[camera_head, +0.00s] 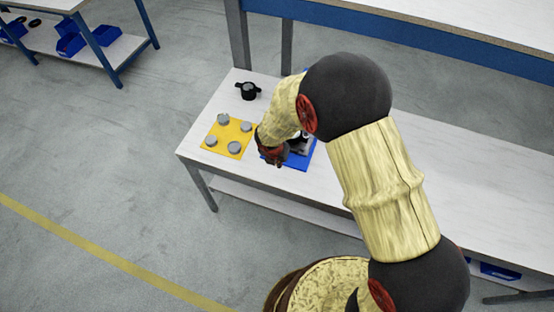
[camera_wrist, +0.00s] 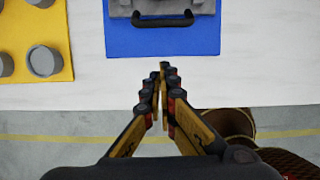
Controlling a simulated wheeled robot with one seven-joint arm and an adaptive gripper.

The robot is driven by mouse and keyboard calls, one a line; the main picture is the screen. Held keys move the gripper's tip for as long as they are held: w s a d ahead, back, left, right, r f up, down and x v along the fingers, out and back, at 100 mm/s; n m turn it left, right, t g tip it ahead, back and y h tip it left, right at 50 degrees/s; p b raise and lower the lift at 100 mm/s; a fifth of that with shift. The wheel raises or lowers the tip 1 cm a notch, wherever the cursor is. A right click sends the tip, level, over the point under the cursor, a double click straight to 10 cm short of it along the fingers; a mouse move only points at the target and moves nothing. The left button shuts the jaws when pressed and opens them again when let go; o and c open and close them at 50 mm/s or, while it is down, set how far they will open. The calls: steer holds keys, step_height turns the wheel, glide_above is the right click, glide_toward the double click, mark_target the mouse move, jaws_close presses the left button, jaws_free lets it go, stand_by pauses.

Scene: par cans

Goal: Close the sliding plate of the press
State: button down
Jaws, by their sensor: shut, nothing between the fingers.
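The press stands on a blue base plate (camera_wrist: 160,40) on the white bench. In the wrist view its grey sliding plate (camera_wrist: 120,8) shows only in part at the top edge, with a black bar handle (camera_wrist: 162,21) on its near side. My gripper (camera_wrist: 164,68) is shut and empty, its fingertips just in front of the blue base's near edge and apart from the handle in the picture. In the head view the press (camera_head: 300,146) is mostly hidden behind my arm, and my gripper (camera_head: 273,156) shows beside it. How far the plate is open cannot be told.
A yellow plate (camera_head: 217,145) with several grey round cans lies left of the press. A black knobbed part (camera_head: 249,91) stands behind it. The white bench (camera_head: 450,180) is clear to the right.

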steer(key=shift+w+d+f, duration=0.2)
steer(key=shift+w, duration=0.45)
steer(key=shift+w+d+f, duration=0.25)
steer(key=shift+w, duration=0.4)
steer(key=shift+w+d+f, duration=0.2)
steer(key=shift+w, duration=0.45)
steer(key=shift+w+d+r+p, duration=0.2)
steer(key=shift+w+p, duration=0.1)
steer(key=shift+w, duration=0.15)
steer(key=w+d+p, duration=0.1)
steer(key=w+p, duration=0.1)
steer(key=w+d+p, duration=0.1)
steer(key=w+p, duration=0.1)
steer(key=w, duration=0.1)
steer(key=w+p, duration=0.2)
steer(key=shift+w+d, duration=0.4)
steer(key=shift+w+d+f+p, duration=0.2)
steer(key=shift+w+p, duration=0.1)
steer(key=shift+p, duration=0.1)
steer(key=shift+a, duration=0.15)
